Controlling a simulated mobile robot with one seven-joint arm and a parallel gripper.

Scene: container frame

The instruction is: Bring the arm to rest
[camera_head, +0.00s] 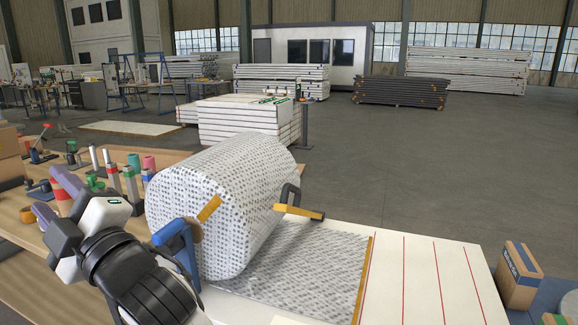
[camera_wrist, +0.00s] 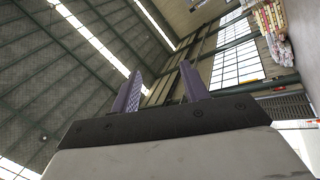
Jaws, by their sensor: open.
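My arm reaches up at the lower left of the head view. My gripper (camera_head: 54,198) has its purple fingers apart and points up and to the left, above the wooden bench. In the wrist view, the two purple fingers of my gripper (camera_wrist: 161,88) stand apart with nothing between them.
The wooden bench (camera_head: 20,205) holds several bottles, tubes and tools near my gripper. A white panel (camera_head: 425,270) with red lines lies under the roll's unrolled sheet. A cardboard box (camera_head: 517,275) stands at the lower right. Open concrete floor (camera_head: 430,165) lies beyond.

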